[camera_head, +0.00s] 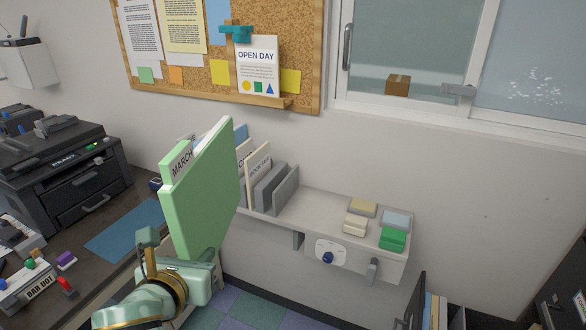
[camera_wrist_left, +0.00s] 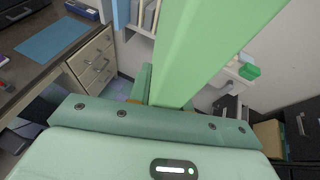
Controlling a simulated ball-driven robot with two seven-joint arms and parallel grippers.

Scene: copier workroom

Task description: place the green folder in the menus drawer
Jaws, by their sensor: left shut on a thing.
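The green folder (camera_head: 205,190) stands upright and slightly tilted in the middle of the head view, with a white tab reading "MARCH". My left gripper (camera_head: 175,262) is shut on its lower edge and holds it up, clear of the desk and shelf. In the left wrist view the folder (camera_wrist_left: 190,50) rises from between the fingers of the gripper (camera_wrist_left: 150,98). An open dark drawer (camera_head: 420,300) with upright folders shows at the bottom right; no menus label is readable on it. My right gripper is not in view.
A wall shelf (camera_head: 325,203) holds grey file holders, small coloured blocks and a dial on its front. A dark desk (camera_head: 140,215) with a printer (camera_head: 60,165) is at the left. A cork board (camera_head: 200,75) hangs behind. Open floor shows between desk and drawer.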

